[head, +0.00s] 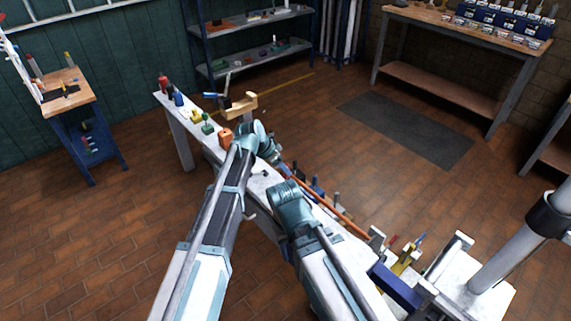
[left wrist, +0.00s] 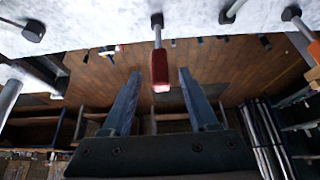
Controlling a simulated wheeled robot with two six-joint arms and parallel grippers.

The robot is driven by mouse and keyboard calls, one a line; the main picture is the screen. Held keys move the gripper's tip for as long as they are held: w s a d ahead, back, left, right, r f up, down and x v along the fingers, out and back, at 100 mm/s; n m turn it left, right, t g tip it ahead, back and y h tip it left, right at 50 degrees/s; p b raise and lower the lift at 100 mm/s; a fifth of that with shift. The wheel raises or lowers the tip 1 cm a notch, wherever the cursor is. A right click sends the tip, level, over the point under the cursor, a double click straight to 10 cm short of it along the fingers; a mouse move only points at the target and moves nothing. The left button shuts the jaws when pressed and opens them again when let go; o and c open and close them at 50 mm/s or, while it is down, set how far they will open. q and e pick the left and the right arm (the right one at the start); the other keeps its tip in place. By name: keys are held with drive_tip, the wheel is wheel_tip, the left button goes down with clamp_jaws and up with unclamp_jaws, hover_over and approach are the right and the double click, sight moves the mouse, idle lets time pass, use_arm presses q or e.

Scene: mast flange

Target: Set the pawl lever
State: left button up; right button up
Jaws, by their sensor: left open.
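In the left wrist view, a lever with a red grip (left wrist: 160,68) and a short metal shaft stands out from a dark pivot on the pale bench surface. My left gripper (left wrist: 158,73) is open. Its two fingers lie on either side of the red grip, with visible gaps on both sides. I cannot tell from this view how deep the grip sits between the fingers. In the head view, my left wrist is over the middle of the long white bench (head: 176,104) and hides the lever and fingers. My right gripper is hidden below its own wrist.
Several small coloured parts stand along the bench, including an orange block (head: 226,138) and a green one (head: 207,125). A wooden piece (head: 240,105) is just beyond my left wrist. Other dark-ended levers (left wrist: 292,14) flank the red one. The dark floor mat (head: 405,128) is clear.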

use_arm(q)
drive_tip(key=p+v, duration=0.4)
drive_tip(key=v, duration=0.2)
use_arm(e)
wheel_tip(320, 180, up, 5)
drive_tip(key=shift+r, duration=0.1)
